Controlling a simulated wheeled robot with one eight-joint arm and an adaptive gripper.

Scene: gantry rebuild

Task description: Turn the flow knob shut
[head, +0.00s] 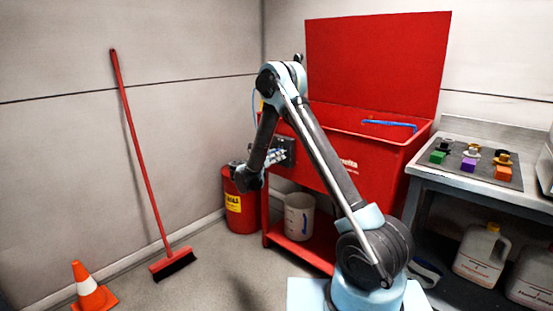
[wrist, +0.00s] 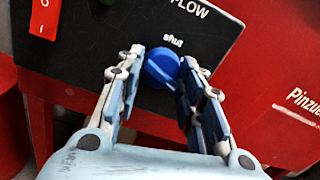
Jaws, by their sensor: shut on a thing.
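The blue flow knob (wrist: 161,68) sits on a black panel (wrist: 100,35) below the word "FLOW", with a small "shut" mark beside it, in the wrist view. My gripper (wrist: 163,75) has its two fingers on either side of the knob and is shut on it. In the head view my gripper (head: 275,157) reaches the dark panel (head: 288,148) on the left part of the red parts washer's front (head: 325,155). The knob itself is hidden or too small to tell there.
A red switch (wrist: 44,18) and part of a green button lie left on the panel. A red drum (head: 240,205) and white bucket (head: 299,216) stand below. A bench (head: 480,185) with coloured blocks is right. A broom (head: 140,150) and cone (head: 88,287) are left.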

